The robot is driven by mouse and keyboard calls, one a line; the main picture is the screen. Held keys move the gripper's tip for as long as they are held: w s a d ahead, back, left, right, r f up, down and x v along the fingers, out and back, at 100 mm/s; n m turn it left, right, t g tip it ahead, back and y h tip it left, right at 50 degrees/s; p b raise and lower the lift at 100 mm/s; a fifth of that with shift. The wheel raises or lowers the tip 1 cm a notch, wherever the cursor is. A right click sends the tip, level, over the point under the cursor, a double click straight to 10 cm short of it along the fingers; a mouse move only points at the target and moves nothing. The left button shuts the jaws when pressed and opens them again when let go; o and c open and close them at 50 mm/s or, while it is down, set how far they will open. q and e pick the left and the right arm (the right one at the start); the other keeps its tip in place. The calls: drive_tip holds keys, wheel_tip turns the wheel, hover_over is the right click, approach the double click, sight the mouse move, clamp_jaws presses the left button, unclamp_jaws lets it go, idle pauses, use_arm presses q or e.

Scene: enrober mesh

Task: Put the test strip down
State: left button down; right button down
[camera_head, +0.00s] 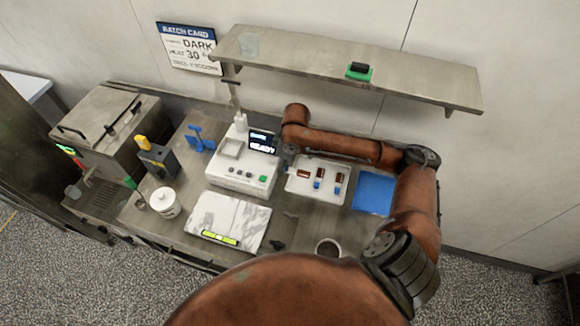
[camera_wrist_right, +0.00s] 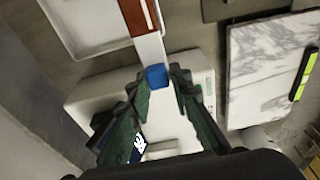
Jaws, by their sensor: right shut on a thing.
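The test strip (camera_wrist_right: 139,18) is brown and white with a blue end. My right gripper (camera_wrist_right: 160,76) is shut on that blue end. The strip points away from the fingers, over the edge of a white tray (camera_wrist_right: 86,42). In the head view my right gripper (camera_head: 288,164) is small and partly hidden at the left side of the tray (camera_head: 328,198). A brown strip part (camera_head: 303,173) shows beside it, lying crosswise. Whether the held strip touches the tray cannot be told. My left gripper is not in view.
A white instrument (camera_head: 240,180) with a lit display stands left of the tray. A marble slab (camera_head: 228,215) lies in front of it. A blue mat (camera_head: 374,193) is right of the tray, and a dark-filled cup (camera_head: 328,246) stands nearer. A steel shelf (camera_head: 420,85) hangs above.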

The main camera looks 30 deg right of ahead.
drive_tip(key=w+d+f, duration=0.1)
drive_tip(key=f, duration=0.1)
drive_tip(key=w+d+f, duration=0.3)
drive_tip(key=d+f, duration=0.1)
drive_tip(key=shift+w+d+f, duration=0.1)
drive_tip(key=shift+w+f, duration=0.15)
drive_tip(key=shift+f, duration=0.05)
drive_tip(key=shift+d+f+p, duration=0.1)
drive_tip(key=shift+f+p, duration=0.2)
drive_tip(key=shift+f, duration=1.35)
drive_tip(key=shift+w+f, duration=0.1)
drive_tip(key=shift+f, duration=0.2)
drive_tip(key=c, duration=1.7)
unclamp_jaws()
drive_tip(key=shift+c, duration=0.2)
drive_tip(key=shift+r, duration=0.15)
wheel_tip(320, 180, up, 12)
drive_tip(key=s+d, duration=0.1)
drive_tip(key=shift+s, duration=0.3)
drive_tip(key=shift+d, duration=0.15)
